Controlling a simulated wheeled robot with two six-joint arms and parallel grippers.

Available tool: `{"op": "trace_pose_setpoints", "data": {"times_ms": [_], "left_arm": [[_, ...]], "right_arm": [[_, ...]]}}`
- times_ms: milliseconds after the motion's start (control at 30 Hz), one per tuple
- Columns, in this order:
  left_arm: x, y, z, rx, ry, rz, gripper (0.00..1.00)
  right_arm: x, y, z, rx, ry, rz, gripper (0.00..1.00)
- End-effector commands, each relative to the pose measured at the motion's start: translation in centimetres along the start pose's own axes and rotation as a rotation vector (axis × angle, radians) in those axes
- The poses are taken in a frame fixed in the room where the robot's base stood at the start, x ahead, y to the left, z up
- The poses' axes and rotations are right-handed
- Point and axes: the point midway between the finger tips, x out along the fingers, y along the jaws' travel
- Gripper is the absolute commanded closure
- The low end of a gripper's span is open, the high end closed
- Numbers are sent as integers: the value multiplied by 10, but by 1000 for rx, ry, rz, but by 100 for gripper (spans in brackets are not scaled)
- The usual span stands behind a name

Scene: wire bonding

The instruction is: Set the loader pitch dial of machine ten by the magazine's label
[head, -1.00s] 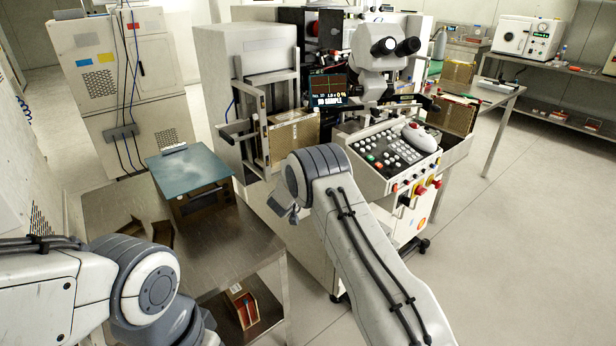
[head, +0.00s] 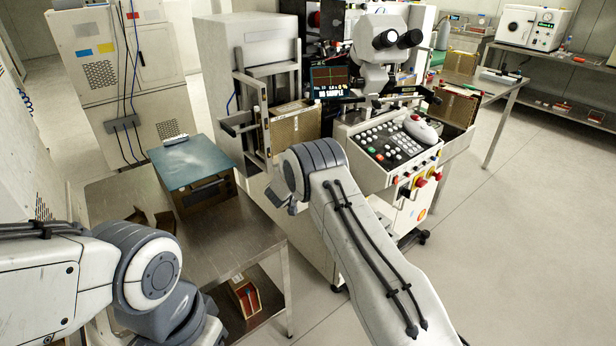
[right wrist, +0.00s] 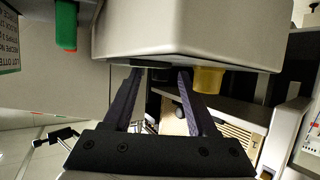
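The wire bonder's loader (head: 238,70) is a grey box with an open metal frame at centre left. A brown magazine (head: 298,130) stands in that frame. No label on it is readable. In the right wrist view, my right gripper (right wrist: 158,72) is open and empty, its two dark fingers apart beneath a grey housing (right wrist: 190,35). A yellow round knob (right wrist: 208,79) sits under the housing just right of the right finger. I cannot tell whether it is the pitch dial. In the head view, my right gripper's fingers are hidden, and my left gripper is out of frame.
A control panel (head: 392,150) with buttons and a white mouse stands right of the loader. A screen (head: 331,80) is above it. A steel table (head: 228,226) carrying a blue-topped box (head: 188,160) is at left. A green part (right wrist: 66,25) shows in the right wrist view.

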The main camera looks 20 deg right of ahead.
Motion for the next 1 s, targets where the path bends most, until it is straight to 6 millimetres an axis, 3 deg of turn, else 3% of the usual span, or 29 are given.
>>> {"op": "trace_pose_setpoints", "data": {"times_ms": [233, 633, 800, 1000], "left_arm": [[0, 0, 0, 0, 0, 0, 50], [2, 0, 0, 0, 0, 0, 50], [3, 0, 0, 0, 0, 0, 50], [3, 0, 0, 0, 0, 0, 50]], "right_arm": [[-18, -1, 0, -2, 0, -2, 42], [-91, -1, 0, -1, 1, -3, 42], [-103, 0, 0, 1, 0, 0, 42], [-105, 0, 0, 1, 0, 0, 42]]}}
